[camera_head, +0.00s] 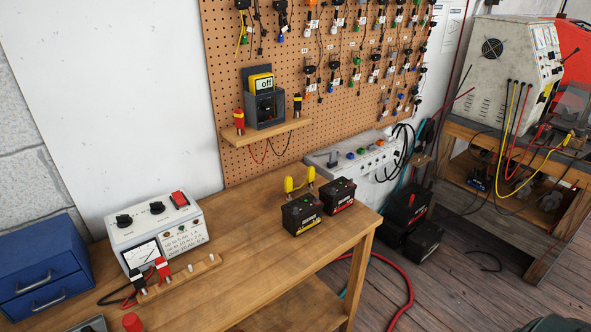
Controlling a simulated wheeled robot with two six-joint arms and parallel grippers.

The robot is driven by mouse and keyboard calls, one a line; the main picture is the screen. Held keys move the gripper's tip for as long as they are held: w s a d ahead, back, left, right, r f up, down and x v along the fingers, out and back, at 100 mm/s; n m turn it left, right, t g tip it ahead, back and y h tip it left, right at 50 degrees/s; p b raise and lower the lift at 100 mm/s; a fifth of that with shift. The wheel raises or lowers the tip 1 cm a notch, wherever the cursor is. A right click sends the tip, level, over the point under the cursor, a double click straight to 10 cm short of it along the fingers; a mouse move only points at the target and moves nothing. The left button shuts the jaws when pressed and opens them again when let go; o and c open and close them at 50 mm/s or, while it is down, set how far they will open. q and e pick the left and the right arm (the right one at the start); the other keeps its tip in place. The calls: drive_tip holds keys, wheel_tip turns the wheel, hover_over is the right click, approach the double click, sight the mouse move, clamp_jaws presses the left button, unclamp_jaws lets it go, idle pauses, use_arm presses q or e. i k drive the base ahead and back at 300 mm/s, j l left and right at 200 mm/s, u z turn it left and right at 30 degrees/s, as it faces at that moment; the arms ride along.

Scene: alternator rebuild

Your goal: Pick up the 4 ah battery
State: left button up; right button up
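Two small black batteries stand upright near the right end of the wooden workbench (217,284). The nearer battery (302,215) has a yellow marking low on its front. The farther battery (338,197) has a red marking and stands just behind and to the right. The print on both is too small to read, so I cannot tell which is the 4 ah one. Neither of my grippers is in view.
A white meter box (158,232) and blue drawer unit (42,268) stand to the left. Larger black batteries (407,208) stand beyond the bench's right end. A red hose (408,285) lies on the floor. The bench's middle is clear.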

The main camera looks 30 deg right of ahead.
sight(337, 195)
drive_tip(key=z, duration=1.25)
drive_tip(key=i+l, duration=0.25)
drive_tip(key=l, duration=0.2)
drive_tip(key=i+l+u, duration=0.35)
drive_tip(key=l, duration=0.2)
drive_tip(key=i+l+u, duration=0.15)
drive_tip(key=l, duration=0.2)
drive_tip(key=i+l+u, duration=0.2)
drive_tip(key=l, duration=0.15)
drive_tip(key=i+l+u, duration=0.15)
drive_tip(key=l, duration=0.2)
drive_tip(key=i+l+u, duration=0.15)
drive_tip(key=l, duration=0.2)
drive_tip(key=l+u, duration=0.2)
drive_tip(key=l, duration=0.2)
drive_tip(key=i, duration=0.05)
